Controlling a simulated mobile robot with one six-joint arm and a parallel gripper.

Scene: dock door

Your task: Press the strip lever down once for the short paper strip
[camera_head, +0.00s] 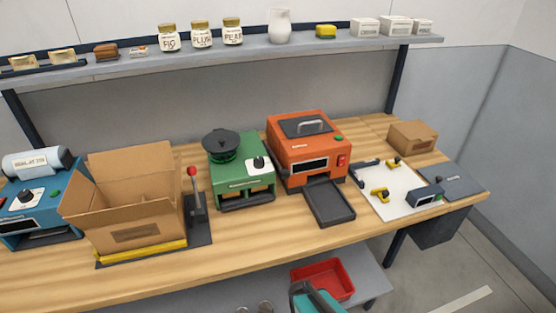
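An upright lever with a red knob (192,172) stands on a dark base plate between the open cardboard box and the green machine. Its dark shaft (198,199) is raised. The green machine (243,183) has a black round top, a white dial and dark openings low on its front. I cannot tell from this view which of these dispenses paper strips. No loose paper strip can be made out. My gripper is not recognisable in this view.
An open cardboard box (135,205) stands left of the lever, with a blue machine (40,200) beyond. Right are an orange machine (306,150), its dark tray (329,202) and a white fixture board (395,190). A red bin (325,280) sits below. Bare wood runs along the front.

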